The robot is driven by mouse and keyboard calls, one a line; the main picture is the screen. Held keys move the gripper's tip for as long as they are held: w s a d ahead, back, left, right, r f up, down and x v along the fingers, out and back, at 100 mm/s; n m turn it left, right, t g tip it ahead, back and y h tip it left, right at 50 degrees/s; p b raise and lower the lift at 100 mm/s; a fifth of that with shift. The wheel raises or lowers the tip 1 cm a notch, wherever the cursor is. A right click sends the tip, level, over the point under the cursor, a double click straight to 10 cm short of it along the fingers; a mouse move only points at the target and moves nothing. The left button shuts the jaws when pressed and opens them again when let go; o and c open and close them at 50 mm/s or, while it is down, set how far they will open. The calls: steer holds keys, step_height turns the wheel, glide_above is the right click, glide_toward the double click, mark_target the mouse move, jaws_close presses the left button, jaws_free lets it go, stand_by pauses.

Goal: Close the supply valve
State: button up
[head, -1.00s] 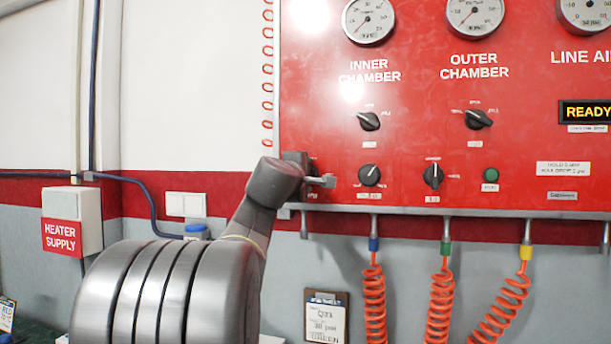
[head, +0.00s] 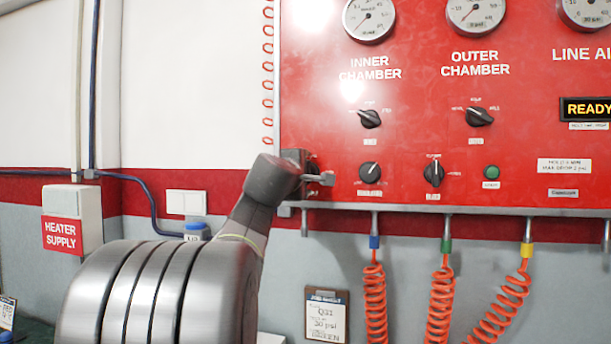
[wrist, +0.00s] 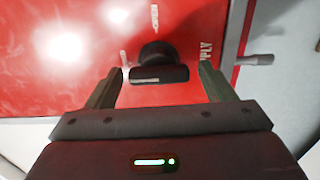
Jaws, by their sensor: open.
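The supply valve is a black knob (wrist: 158,66) on the red panel, seen in the wrist view. Its bar handle lies across the picture. The lettering "OPEN" stands above it and part of "SUPPLY" to its right. My gripper (wrist: 160,74) is open, with one finger to each side of the knob and a gap on both sides. I cannot tell how far the fingertips are from the panel. In the head view my gripper (head: 315,170) is at the panel's lower left corner and hides the valve.
The red panel (head: 420,100) carries several other black knobs, including one close right of my gripper (head: 370,172), a green button (head: 491,172) and gauges. A metal rail (head: 450,211) runs below, with coiled orange hoses (head: 375,300). A heater supply box (head: 72,218) is on the left wall.

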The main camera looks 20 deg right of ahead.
steer(key=b+v, duration=0.3)
steer(key=v, duration=1)
steer(key=shift+c, duration=0.3)
